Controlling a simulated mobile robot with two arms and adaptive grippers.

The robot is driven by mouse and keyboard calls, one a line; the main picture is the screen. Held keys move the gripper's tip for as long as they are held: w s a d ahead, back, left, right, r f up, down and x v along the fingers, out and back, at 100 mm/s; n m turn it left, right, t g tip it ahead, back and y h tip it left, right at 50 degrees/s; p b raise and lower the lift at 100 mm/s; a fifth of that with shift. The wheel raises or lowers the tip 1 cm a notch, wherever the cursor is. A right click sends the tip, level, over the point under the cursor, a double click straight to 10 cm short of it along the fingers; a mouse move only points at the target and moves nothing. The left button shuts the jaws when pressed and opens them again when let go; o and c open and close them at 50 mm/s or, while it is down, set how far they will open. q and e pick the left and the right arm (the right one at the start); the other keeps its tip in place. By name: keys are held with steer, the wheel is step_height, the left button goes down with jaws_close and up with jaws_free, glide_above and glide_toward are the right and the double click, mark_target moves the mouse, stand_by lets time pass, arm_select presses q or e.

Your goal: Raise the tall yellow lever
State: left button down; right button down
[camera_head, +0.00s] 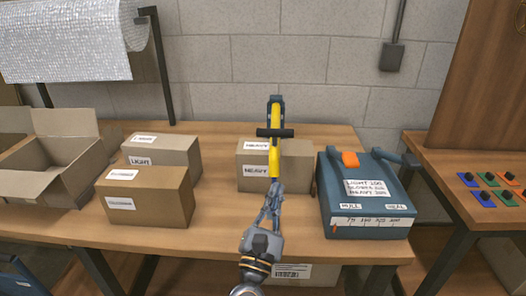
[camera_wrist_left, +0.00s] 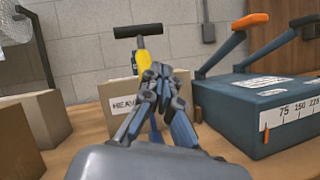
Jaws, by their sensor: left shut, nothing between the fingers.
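The tall yellow lever (camera_head: 274,154) stands upright near the middle of the table in the head view, with a black crossbar handle (camera_head: 275,133) near its upper part. In the left wrist view its yellow shaft (camera_wrist_left: 141,65) and black crossbar (camera_wrist_left: 138,31) rise beyond the fingers. My left gripper (camera_head: 273,192) is shut and empty, in front of the lever's lower part in the head view. Its closed fingers (camera_wrist_left: 160,72) hide part of the lever and the box behind. I cannot tell whether they touch the lever. My right gripper is not in view.
A box labelled HEAVY (camera_head: 252,172) stands by the lever. A blue machine (camera_head: 335,205) with an orange-tipped handle and a number scale is to the right. Closed boxes (camera_head: 147,198) and an open carton (camera_head: 68,122) are on the left. Bare tabletop (camera_head: 215,215) lies between.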

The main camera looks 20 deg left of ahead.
mark_target(275, 131)
arm_select(q)
steer(key=w+a+r+n+y+p, duration=0.3)
steer(key=w+a+r+n+y, duration=0.2)
steer(key=w+n, duration=0.3)
steer(key=shift+w+a+g+y, duration=0.35)
steer(key=shift+w+a, duration=0.2)
steer(key=shift+w, duration=0.25)
